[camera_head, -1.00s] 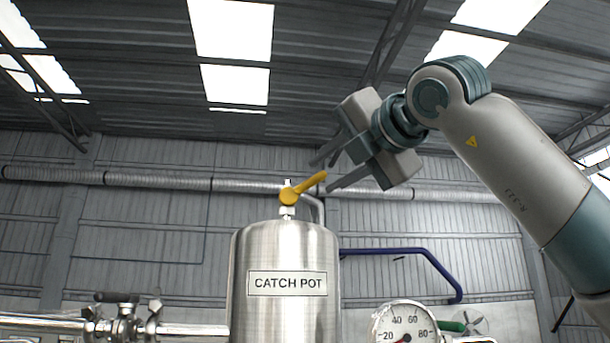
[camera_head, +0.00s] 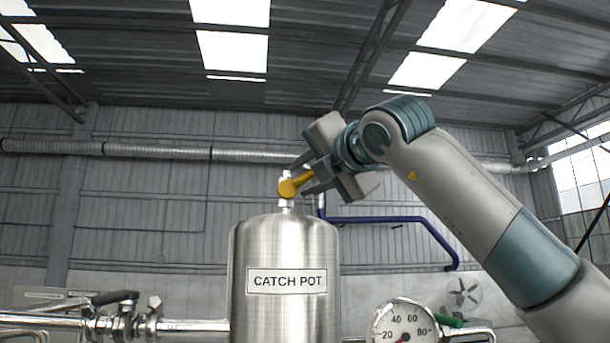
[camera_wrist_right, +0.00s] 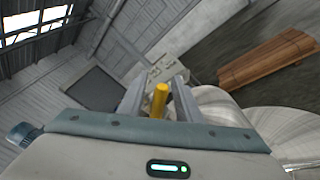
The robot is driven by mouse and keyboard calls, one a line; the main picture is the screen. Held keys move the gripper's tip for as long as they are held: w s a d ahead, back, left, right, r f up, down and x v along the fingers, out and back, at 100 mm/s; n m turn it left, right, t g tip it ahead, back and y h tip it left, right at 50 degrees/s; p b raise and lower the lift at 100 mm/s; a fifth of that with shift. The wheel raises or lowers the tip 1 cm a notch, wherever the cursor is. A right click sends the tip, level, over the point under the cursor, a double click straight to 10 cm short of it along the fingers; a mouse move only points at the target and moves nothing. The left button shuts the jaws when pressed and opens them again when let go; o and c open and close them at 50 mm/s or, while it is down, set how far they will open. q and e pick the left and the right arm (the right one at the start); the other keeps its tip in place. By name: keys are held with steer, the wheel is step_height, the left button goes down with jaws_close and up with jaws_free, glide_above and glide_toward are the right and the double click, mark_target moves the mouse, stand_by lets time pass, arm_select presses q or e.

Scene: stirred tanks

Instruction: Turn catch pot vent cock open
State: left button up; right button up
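The catch pot (camera_head: 285,255) is a steel vessel with a label, at the centre of the head view. Its vent cock has a yellow lever (camera_head: 291,187) on top, angled up to the right. My right gripper (camera_head: 300,178) has its fingers at the lever's outer end. In the right wrist view the yellow lever (camera_wrist_right: 160,100) stands between the two fingers of my right gripper (camera_wrist_right: 157,98), with a visible gap on at least the left side. The gripper is open around the lever. My left gripper is not in view.
A pressure gauge (camera_head: 403,324) stands at the lower right of the pot. A pipe with a black-handled valve (camera_head: 115,298) runs at the lower left. A blue pipe (camera_head: 395,220) passes behind on the right. The space left of the lever is clear.

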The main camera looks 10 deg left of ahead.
jaws_close()
steer(key=shift+a+r, duration=0.1)
steer(key=shift+s+a+r+n+h, duration=0.1)
steer(key=shift+a+r+n+h, duration=0.05)
steer(key=shift+n, duration=0.3)
steer(key=shift+s+a+r+n+h, duration=0.1)
steer(key=shift+n+h, duration=0.05)
steer(key=shift+n, duration=0.3)
steer(key=shift+s+a+r+n+g+h+p, duration=0.1)
steer(key=shift+a+r+n+g+h+p, duration=0.25)
steer(key=shift+n, duration=0.75)
steer(key=shift+s+a+r+n+h+p, duration=0.2)
steer(key=shift+a+n+h+p, duration=0.3)
steer(key=shift+n, duration=0.5)
steer(key=shift+s+a+f+n+g+h+p, duration=0.2)
steer(key=shift+a+n+h+p, duration=0.25)
steer(key=shift+n, duration=0.55)
